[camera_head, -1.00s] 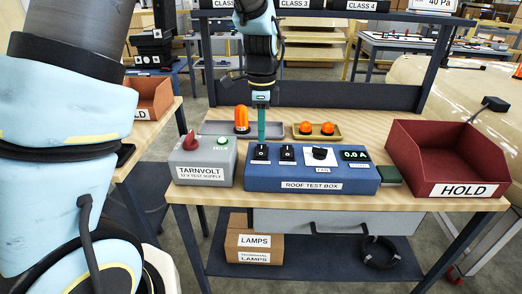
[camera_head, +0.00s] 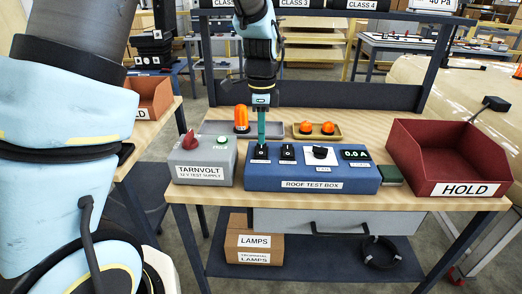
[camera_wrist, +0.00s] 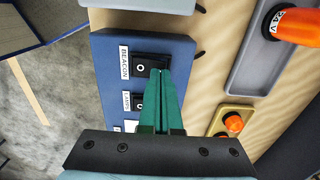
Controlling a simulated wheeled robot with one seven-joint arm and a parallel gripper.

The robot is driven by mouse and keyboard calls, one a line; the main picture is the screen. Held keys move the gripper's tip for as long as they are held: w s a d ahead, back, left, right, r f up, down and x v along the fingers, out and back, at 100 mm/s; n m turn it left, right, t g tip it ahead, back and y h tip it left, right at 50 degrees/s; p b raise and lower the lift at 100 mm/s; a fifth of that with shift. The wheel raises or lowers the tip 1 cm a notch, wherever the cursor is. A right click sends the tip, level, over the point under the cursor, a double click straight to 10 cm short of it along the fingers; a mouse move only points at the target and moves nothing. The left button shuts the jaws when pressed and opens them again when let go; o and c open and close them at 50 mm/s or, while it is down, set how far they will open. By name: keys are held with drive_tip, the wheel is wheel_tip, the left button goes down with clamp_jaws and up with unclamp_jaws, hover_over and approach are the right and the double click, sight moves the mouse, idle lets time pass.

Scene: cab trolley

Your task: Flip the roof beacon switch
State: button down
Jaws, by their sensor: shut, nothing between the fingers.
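The blue roof test box (camera_head: 311,172) sits on the wooden bench. The beacon switch (camera_head: 260,153) is the black rocker at its left end, and its BEACON label shows in the wrist view beside the switch (camera_wrist: 143,67). A second black rocker (camera_head: 287,154) is to its right. My gripper (camera_head: 261,143) points down at the beacon switch, its green fingers together and empty. In the wrist view the fingertips (camera_wrist: 161,73) are at the edge of the beacon rocker; I cannot tell whether they touch it. The rocker's "O" mark is visible.
A grey Tarnvolt supply (camera_head: 203,161) with a red knob stands left of the box. A red HOLD bin (camera_head: 440,150) is at the right. Behind are a grey tray (camera_head: 270,129) with an orange beacon and a tan tray (camera_head: 332,135) with two orange lamps.

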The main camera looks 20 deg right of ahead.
drive_tip(key=shift+f+b, duration=0.3)
drive_tip(key=shift+f, duration=0.2)
drive_tip(key=shift+r, duration=0.1)
drive_tip(key=shift+r+p, duration=2.8)
drive_tip(key=shift+r, duration=0.7)
